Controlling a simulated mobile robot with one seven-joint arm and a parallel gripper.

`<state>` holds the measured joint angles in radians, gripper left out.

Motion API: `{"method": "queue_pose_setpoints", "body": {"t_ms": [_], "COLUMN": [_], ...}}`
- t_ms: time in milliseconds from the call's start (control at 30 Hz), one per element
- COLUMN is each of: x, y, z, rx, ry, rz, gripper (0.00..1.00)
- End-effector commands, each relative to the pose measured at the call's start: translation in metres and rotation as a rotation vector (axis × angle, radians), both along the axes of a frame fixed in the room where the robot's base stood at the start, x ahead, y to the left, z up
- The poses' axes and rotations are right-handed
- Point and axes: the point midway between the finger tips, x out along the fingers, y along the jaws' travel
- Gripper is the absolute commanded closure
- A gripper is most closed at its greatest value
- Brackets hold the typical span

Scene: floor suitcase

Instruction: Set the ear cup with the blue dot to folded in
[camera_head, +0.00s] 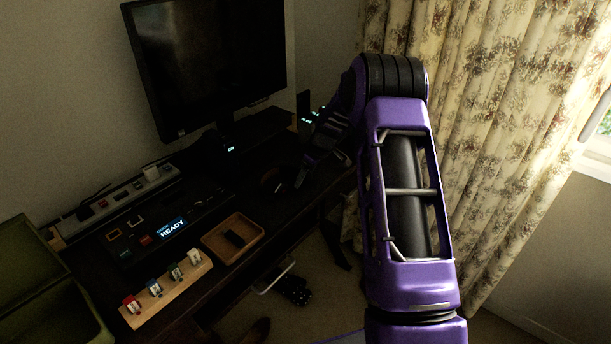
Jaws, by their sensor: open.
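My arm, purple and black, reaches over the dark desk (212,275). My gripper (303,178) is small in view, low over the desk's right part, and open. Just left of it is a dark rounded shape (274,181) with a thin brownish edge, which may be the headphones with the ear cups. It is too dark to tell its parts or how either cup is folded. No blue dot can be made out on it. I cannot tell whether my gripper touches it.
A wooden tray (216,249) holds a small dark block. A wooden rack (184,300) bears several coloured tags. A console display (172,228) reads READY. A monitor (210,60) stands behind, with a power strip (120,196) at left. A floral curtain (490,130) hangs at right.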

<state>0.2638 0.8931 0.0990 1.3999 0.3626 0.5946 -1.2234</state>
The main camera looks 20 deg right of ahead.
Motion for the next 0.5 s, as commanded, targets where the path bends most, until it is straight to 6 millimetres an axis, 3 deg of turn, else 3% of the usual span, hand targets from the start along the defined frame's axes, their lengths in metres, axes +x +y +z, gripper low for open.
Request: {"method": "queue_pose_setpoints", "body": {"t_ms": [200, 500], "x": [0.0001, 0.0000], "y": [0.0001, 0.0000], "z": [-0.0001, 0.0000], "rx": [0.000, 0.000], "ry": [0.000, 0.000], "rz": [0.000, 0.000], "gripper": [0.29, 0.83]}}
